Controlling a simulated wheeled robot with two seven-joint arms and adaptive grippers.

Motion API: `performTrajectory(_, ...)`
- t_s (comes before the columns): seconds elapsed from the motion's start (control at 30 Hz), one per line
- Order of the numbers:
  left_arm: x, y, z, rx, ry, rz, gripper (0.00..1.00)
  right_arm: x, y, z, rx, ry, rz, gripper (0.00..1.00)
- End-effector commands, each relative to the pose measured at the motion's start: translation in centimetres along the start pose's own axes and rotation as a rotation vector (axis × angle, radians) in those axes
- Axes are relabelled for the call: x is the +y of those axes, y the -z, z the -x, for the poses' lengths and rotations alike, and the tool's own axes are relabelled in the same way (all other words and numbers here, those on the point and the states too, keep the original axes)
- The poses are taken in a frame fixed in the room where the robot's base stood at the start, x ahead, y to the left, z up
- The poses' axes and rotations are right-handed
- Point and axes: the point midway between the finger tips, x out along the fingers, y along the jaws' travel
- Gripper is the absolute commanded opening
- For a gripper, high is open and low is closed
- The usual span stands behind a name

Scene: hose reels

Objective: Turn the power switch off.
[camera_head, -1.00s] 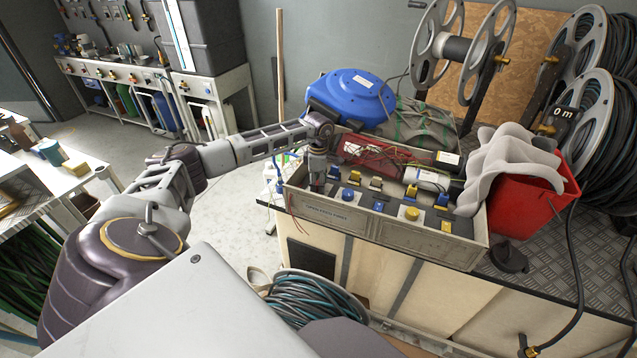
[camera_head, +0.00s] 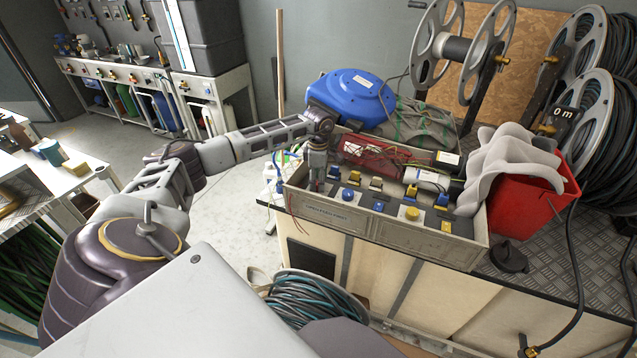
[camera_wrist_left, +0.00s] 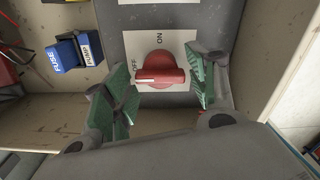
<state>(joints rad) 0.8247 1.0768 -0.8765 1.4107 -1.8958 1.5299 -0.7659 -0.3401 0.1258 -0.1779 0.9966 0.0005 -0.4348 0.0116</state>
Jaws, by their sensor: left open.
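The power switch is a red rotary knob (camera_wrist_left: 161,70) on a white plate (camera_wrist_left: 150,43) marked OFF and ON, seen in the left wrist view. Its handle lies roughly crosswise, with OFF at its left and ON above it. My left gripper (camera_wrist_left: 158,88) is open, with one green-padded finger on each side of the knob. Whether a finger touches it I cannot tell. In the head view my left gripper (camera_head: 317,180) points down at the left end of the grey control box (camera_head: 375,228) and hides the knob. My right gripper is not in view.
A blue fuse switch labelled FUSE PUMP (camera_wrist_left: 72,52) is left of the knob. Wires, blue and yellow buttons fill the box. A blue hose reel (camera_head: 352,97) stands behind, and a red bin (camera_head: 515,200) stands to the right. The floor at left is clear.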

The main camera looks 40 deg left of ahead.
Motion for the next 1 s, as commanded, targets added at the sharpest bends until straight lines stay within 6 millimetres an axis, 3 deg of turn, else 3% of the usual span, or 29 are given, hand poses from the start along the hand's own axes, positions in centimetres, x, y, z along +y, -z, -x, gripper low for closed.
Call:
performTrajectory(0.6, 0.1, 0.0, 8.6, 0.0, -0.002, 0.001, 0.58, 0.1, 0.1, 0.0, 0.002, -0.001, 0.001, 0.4)
performTrajectory(1.0, 0.0, 0.1, 10.5, 0.0, 0.0, 0.002, 0.58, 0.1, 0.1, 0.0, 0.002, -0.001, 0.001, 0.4)
